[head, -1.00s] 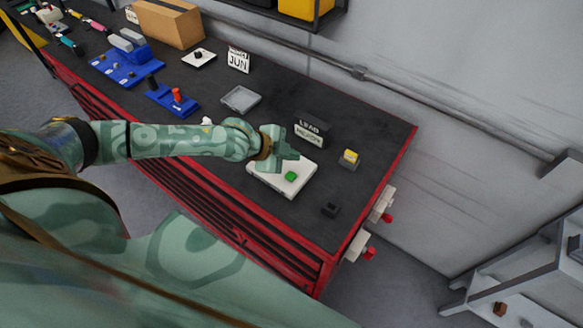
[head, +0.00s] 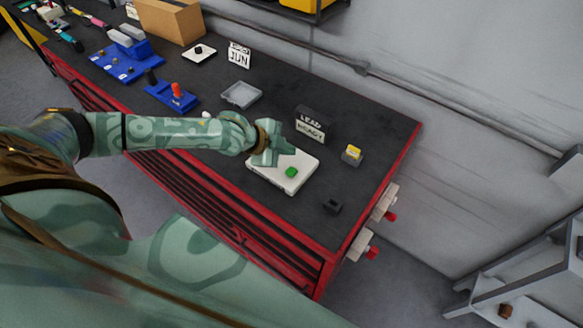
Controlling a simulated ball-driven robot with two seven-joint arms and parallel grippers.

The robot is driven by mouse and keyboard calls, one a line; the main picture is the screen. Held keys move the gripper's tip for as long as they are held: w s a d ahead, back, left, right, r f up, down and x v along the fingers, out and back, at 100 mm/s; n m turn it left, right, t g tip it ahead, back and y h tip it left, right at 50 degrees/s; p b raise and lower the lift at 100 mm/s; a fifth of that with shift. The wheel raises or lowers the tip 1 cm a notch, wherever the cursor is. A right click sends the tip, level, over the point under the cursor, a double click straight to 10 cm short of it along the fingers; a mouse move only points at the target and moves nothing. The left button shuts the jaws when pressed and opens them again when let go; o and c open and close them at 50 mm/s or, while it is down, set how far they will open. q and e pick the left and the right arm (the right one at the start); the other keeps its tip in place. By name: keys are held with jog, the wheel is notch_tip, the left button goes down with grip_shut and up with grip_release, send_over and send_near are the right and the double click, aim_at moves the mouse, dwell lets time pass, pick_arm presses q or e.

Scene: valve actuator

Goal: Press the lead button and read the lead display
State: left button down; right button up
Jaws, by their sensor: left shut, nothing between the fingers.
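The lead display (head: 310,125) is a small dark sign with a pale lower line, standing upright toward the back right of the bench. Its top line reads LEAD; the lower line is blurred and looks like READY. In front of it a white plate (head: 304,177) lies flat with a green button (head: 291,172) on it. My left gripper (head: 284,153) is shut and empty, over the plate's back left part, just behind the button. My right gripper is out of view.
A yellow-topped block (head: 352,153) and a small black block (head: 332,206) sit to the right. A grey tray (head: 241,95), a JUN calendar sign (head: 239,54) and a blue base with a red lever (head: 173,97) stand to the left. The bench's red edge (head: 385,190) is at right.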

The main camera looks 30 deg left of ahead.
pick_arm(q)
jog(key=b, duration=0.4)
send_over(288, 172)
notch_tip(288, 172, down, 4)
jog(key=shift+s+f, duration=0.1)
jog(key=shift+f+b, duration=0.3)
jog(key=shift+f, duration=0.65)
dwell(0.9)
jog(key=shift+f, duration=0.4)
